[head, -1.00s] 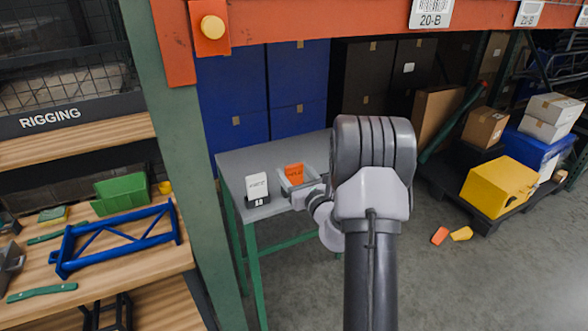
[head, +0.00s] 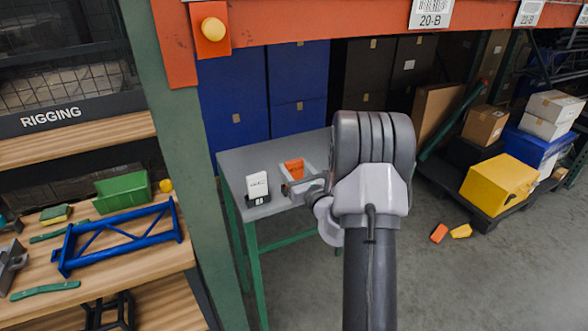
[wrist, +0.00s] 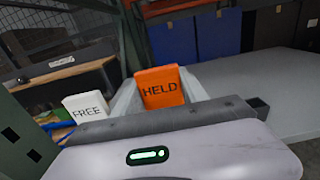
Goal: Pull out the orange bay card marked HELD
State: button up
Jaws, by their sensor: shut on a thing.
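The orange card (head: 294,169) marked HELD stands upright at the table's edge, and its lettering reads clearly in the wrist view (wrist: 161,87). My gripper (head: 297,174) is shut on it, with a light grey finger on each side of the card in the wrist view. The card's lower end is hidden behind my gripper, so I cannot tell whether it still sits in a holder. A white card (head: 257,185) marked FREE (wrist: 88,107) stands to the left in a dark holder (head: 258,199).
The grey table (head: 240,160) is bare behind the cards. A green rack post (head: 190,180) stands left of it, beside a shelf with a blue frame (head: 118,238) and a green bin (head: 123,192). Blue boxes (head: 235,100) stand behind the table.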

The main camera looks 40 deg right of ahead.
jog(key=shift+r+p, duration=1.45)
jog(key=shift+r, duration=0.5)
jog(key=shift+s+a+f+b, duration=0.15)
jog(key=shift+s+b, duration=0.15)
jog(key=shift+s, duration=0.25)
jog(key=b+v, duration=0.2)
jog(key=v, duration=0.7)
jog(key=shift+b, duration=0.3)
